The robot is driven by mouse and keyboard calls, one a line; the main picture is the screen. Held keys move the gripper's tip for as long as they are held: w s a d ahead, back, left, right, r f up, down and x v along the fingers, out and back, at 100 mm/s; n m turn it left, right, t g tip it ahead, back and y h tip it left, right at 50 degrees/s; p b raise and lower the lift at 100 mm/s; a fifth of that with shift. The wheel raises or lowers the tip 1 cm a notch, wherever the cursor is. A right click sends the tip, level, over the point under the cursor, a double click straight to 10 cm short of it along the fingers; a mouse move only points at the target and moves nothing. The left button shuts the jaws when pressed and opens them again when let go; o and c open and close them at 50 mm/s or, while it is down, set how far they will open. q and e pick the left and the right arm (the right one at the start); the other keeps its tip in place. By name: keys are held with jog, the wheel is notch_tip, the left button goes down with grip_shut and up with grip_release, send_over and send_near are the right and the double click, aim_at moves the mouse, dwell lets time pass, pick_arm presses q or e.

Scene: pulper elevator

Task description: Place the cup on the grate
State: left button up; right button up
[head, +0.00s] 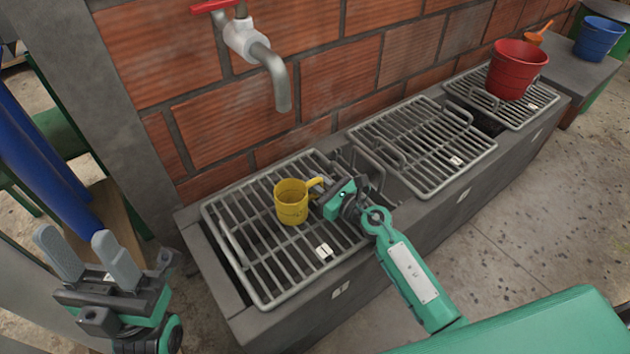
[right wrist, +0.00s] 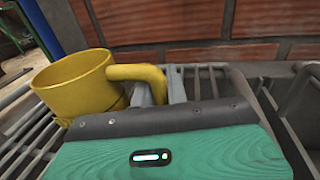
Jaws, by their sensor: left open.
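My right gripper (head: 326,196) is at the handle. In the right wrist view, its grey fingers (right wrist: 160,90) lie on both sides of the handle of the cup (right wrist: 72,85) and look closed on it. The palm hides the lower part of the handle there. My left gripper (head: 88,262) is open and empty, left of the grate and away from the cup.
A tap (head: 262,55) juts from the brick wall above the nearest grate. A middle grate (head: 424,143) is bare. A red bucket (head: 516,69) stands on the far grate, and a blue bucket (head: 598,38) is beyond it. The grey ledge (head: 222,295) borders the grates.

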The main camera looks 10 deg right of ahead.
jog(key=o, duration=0.3)
jog(key=shift+o, duration=0.2)
jog(key=shift+r, duration=0.1)
